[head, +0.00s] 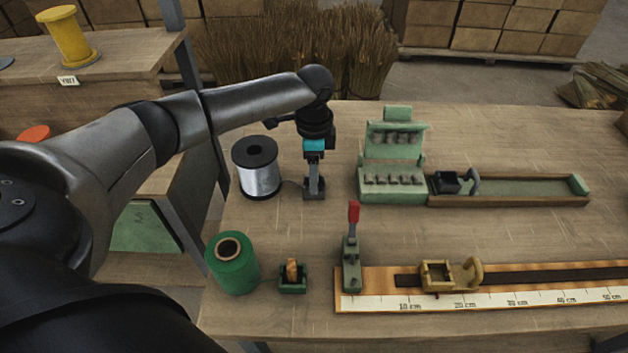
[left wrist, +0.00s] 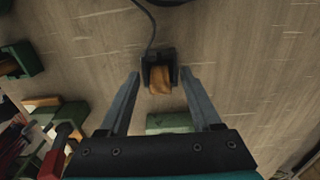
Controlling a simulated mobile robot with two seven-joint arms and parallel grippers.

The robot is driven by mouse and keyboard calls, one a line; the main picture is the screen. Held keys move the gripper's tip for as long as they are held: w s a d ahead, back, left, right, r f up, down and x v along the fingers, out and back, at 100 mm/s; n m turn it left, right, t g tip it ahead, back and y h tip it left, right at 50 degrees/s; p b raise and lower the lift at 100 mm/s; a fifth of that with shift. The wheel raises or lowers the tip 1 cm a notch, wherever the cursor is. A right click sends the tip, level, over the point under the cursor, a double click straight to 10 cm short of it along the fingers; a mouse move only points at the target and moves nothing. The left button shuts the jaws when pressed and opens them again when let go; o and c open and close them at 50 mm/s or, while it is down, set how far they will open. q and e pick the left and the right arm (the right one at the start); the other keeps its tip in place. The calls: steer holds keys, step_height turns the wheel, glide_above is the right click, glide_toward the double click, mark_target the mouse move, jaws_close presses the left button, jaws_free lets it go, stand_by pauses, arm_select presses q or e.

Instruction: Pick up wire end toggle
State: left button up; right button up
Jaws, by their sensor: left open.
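The wire end toggle (left wrist: 160,82), a small brown wooden piece, sits in a dark holder (left wrist: 157,60) in the left wrist view. A thin dark wire runs from this holder up to the spool at the top edge. My left gripper (left wrist: 160,74) is open, with one finger on each side of the toggle in the picture; I cannot tell whether they touch it. In the head view my left gripper (head: 314,188) points down at the holder, right of the silver wire spool (head: 257,178), and hides the toggle. My right gripper is not in view.
A green rack (head: 392,180) and a wooden tray (head: 510,202) stand to the right. Nearer are a green twine spool (head: 232,265), a green holder with an orange toggle (head: 292,282), a red-handled clamp (head: 352,262) and a ruler board (head: 385,300). The table's far middle is clear.

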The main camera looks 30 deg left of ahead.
arm_select(q)
steer(key=shift+c, duration=0.3)
jaws_close()
steer(key=shift+r, duration=0.15)
